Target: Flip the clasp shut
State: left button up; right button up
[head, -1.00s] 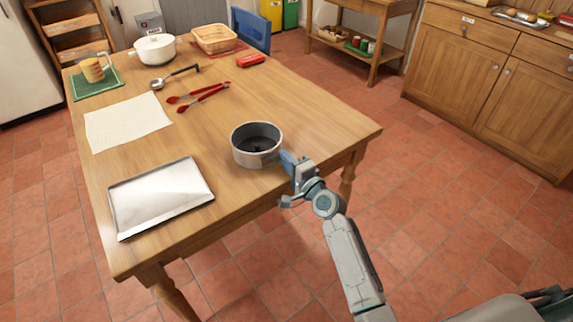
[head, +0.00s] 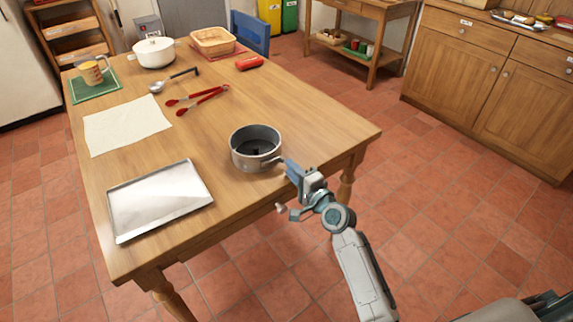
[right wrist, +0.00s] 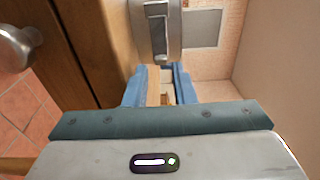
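A grey round metal pan (head: 256,146) stands on the wooden table (head: 300,115) near its front right edge. Its clasp (right wrist: 157,28) is a narrow metal lever on the pan's outer wall in the right wrist view. Whether the lever lies flat against the wall I cannot tell. My right gripper (head: 291,168) is just right of the pan at the table edge. Its two blue fingers show in the right wrist view (right wrist: 159,88), apart, with a narrow gap and nothing clearly held between them. The clasp is just beyond the fingertips. My left gripper is out of view.
A metal tray (head: 160,200) lies left of the pan, with a white cloth (head: 125,130) behind it. Red tongs (head: 198,98), a ladle (head: 172,80) and a red object (head: 249,63) lie farther back. A small knob (head: 280,207) sits below the table edge.

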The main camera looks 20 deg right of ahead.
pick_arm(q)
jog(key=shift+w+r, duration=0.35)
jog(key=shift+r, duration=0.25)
pick_arm(e)
jog(key=v, duration=0.7)
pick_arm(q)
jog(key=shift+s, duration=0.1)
pick_arm(e)
jog(key=shift+s, duration=0.1)
jog(key=shift+d, duration=0.1)
